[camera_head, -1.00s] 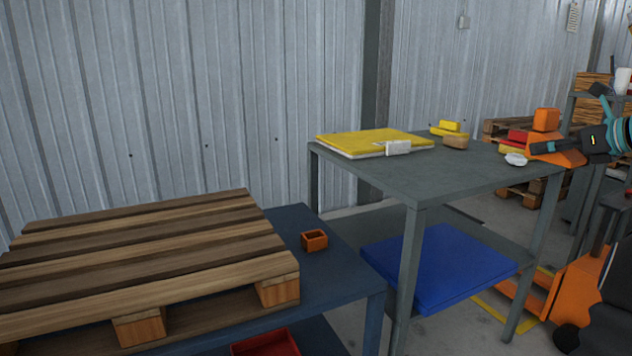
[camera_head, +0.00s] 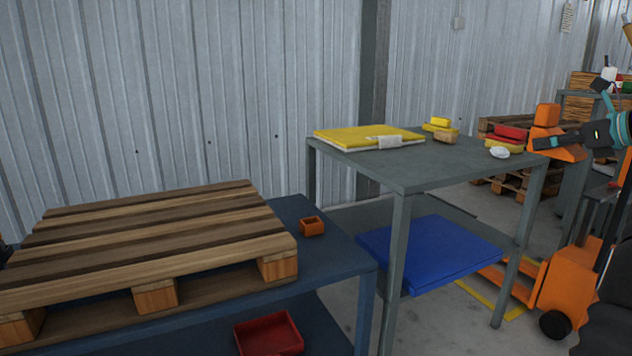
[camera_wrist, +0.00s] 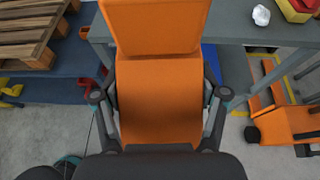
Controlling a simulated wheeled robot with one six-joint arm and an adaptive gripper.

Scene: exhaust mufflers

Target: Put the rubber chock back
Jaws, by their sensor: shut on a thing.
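The rubber chock appears as an orange wedge-shaped block with a raised end (camera_head: 547,115). My gripper (camera_head: 545,140) is shut on it at the right of the head view, in front of the grey table's right end. In the wrist view the chock (camera_wrist: 160,100) fills the middle between the two fingers of my gripper (camera_wrist: 160,62), one on each side. Its raised end points away from my wrist. The chock hides part of the grey table in the wrist view.
The grey table (camera_head: 430,172) carries a yellow folder (camera_head: 365,136), yellow and red blocks (camera_head: 510,133) and a white crumpled piece (camera_head: 499,152). A wooden pallet (camera_head: 150,230) and small orange box (camera_head: 312,226) sit on the blue table (camera_head: 335,255). An orange pallet jack (camera_head: 570,285) stands at right.

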